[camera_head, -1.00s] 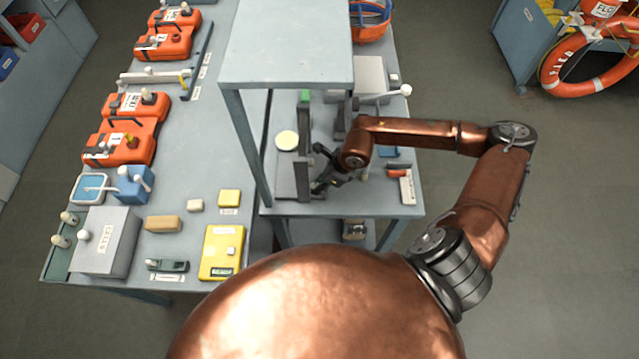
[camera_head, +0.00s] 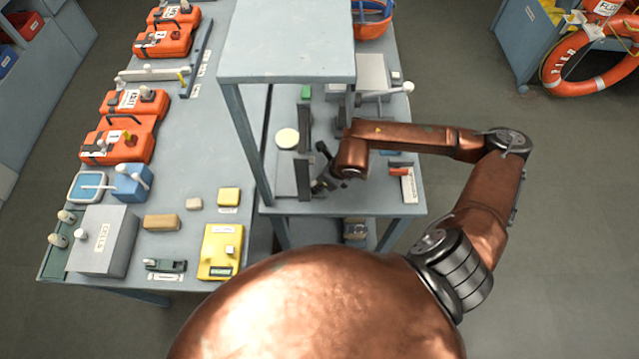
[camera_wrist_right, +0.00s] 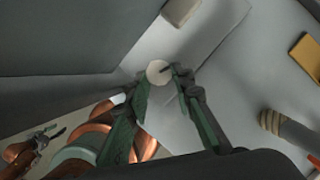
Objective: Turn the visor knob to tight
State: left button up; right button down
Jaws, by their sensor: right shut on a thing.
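The visor knob, a small pale round knob with a dark mark (camera_wrist_right: 158,72), shows in the right wrist view between the fingertips of my right gripper (camera_wrist_right: 162,82). The fingers are shut on it. In the head view my right gripper (camera_head: 324,180) is beside a dark upright plate (camera_head: 303,180) on the small side table, and my wrist hides the knob there. A copper and dark part at the lower left of the right wrist view (camera_wrist_right: 35,147) looks like my left gripper. It is too small to tell whether its fingers are open.
A grey shelf top (camera_head: 287,40) on legs stands over the table just left of my right arm. A pale disc (camera_head: 287,138) and a red-and-white item (camera_head: 403,184) lie nearby. A grey box with a white-tipped lever (camera_head: 372,76) stands behind.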

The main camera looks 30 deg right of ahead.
jog(key=c, duration=1.7)
grip_release()
jog(key=shift+o, duration=0.2)
jog(key=v, duration=0.8)
